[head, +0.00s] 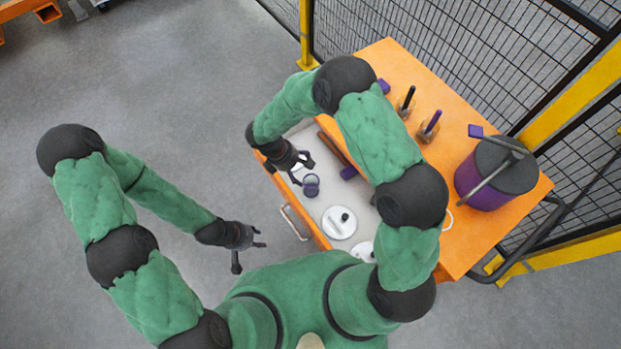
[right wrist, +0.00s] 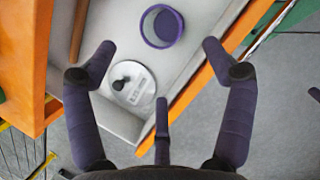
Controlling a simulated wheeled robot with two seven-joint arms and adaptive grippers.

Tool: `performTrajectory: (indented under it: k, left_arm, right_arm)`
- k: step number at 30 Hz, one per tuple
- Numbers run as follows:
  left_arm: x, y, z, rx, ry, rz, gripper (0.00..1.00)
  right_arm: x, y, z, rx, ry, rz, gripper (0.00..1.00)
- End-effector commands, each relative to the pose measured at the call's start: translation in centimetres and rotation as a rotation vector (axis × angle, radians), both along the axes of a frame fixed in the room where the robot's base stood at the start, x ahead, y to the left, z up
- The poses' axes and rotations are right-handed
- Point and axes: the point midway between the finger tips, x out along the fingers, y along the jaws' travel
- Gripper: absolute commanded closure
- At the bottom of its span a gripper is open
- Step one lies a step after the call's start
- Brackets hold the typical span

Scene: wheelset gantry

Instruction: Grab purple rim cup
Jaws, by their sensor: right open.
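The purple rim cup (head: 311,184) stands in the open drawer of the orange cart, near the drawer's front wall. It also shows in the right wrist view (right wrist: 162,26), with its round purple rim facing the camera. My right gripper (head: 301,172) is over the drawer next to the cup. In the right wrist view the right gripper (right wrist: 155,52) has its fingers spread wide with nothing between them, and the cup lies beyond the fingertips. My left gripper (head: 250,244) hangs empty over the floor to the left of the cart, with its fingers apart.
A white round lid with a black knob (head: 339,222) lies in the drawer near the cup. A brown-handled tool (head: 336,149) lies along the drawer. On the orange cart top (head: 459,243) stand purple-handled tools (head: 430,126) and a purple drum (head: 484,184). Mesh fencing stands behind.

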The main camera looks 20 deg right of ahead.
Motion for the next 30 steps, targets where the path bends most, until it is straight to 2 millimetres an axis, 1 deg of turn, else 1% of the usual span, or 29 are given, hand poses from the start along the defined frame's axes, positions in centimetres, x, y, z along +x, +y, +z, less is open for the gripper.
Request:
performTrajectory:
  k: [1,4,7,13,21,25,30]
  left_arm:
    - [-0.1,0.0,-0.2,0.0,0.002,-0.001,0.6]
    - [-0.1,0.0,-0.5,0.0,0.002,0.0,0.6]
    - [-0.1,0.0,-0.6,0.0,0.001,0.0,0.6]
    - [0.0,0.0,-0.7,0.0,0.001,0.0,0.6]
    - [0.0,0.0,-1.3,0.0,0.001,0.0,0.6]
    - [0.0,0.0,-1.4,0.0,0.001,0.0,0.6]
    - [0.0,0.0,-1.4,0.0,0.001,0.0,0.6]
  right_arm:
    - [-0.2,-0.4,-1.0,0.0,0.004,-0.002,0.17]
    - [-0.3,-0.9,-2.3,0.001,0.004,-0.002,0.17]
    - [-0.3,-1.3,-3.2,0.0,0.002,-0.001,0.17]
    - [-0.3,-1.8,-4.3,0.002,0.001,0.0,0.17]
    - [-0.6,-3.3,-7.6,0.002,0.001,-0.001,0.17]
    - [-0.7,-3.6,-8.3,0.002,0.0,-0.001,0.17]
    - [-0.7,-3.6,-8.3,0.002,0.0,-0.001,0.17]
